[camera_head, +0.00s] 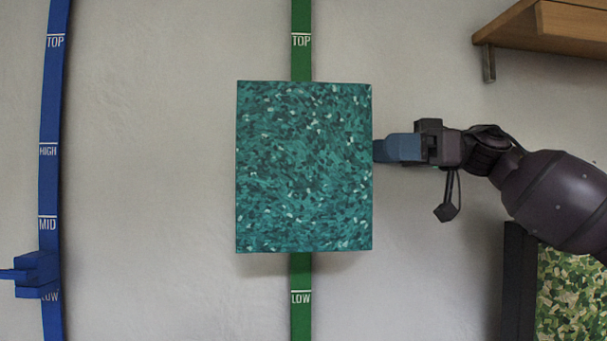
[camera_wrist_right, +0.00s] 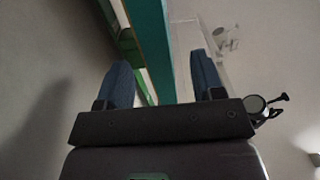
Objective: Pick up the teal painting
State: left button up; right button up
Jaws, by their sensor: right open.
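The teal painting (camera_head: 304,166) is a speckled rectangle that hangs upright on the wall, in front of a green strip. My right gripper (camera_head: 378,150) is at the painting's right edge, about mid-height, with its blue fingers pointing left. In the right wrist view the painting's teal edge (camera_wrist_right: 151,45) runs between the two open fingers (camera_wrist_right: 163,82). Whether either finger touches it, I cannot tell. My left gripper is not in view.
The green strip (camera_head: 301,272) shows above and below the painting. A blue strip (camera_head: 48,120) with a blue hook-like block (camera_head: 38,274) is at the left. A wooden shelf (camera_head: 560,30) juts out at upper right. A camouflage-patterned panel (camera_head: 570,298) stands at lower right.

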aim_at(357, 150)
jog(key=shift+s+a, duration=0.1)
jog(key=shift+a, duration=0.25)
jog(key=a+b, duration=0.1)
jog(key=a, duration=0.1)
jog(key=a+b, duration=0.1)
jog(key=a, duration=0.1)
jog(key=shift+w+f, duration=0.2)
jog(key=shift+w, duration=0.2)
jog(key=shift+s+a+r, duration=0.1)
jog(key=shift+a+r, duration=0.05)
jog(key=shift+a, duration=0.15)
jog(key=shift+d, duration=0.1)
grip_shut()
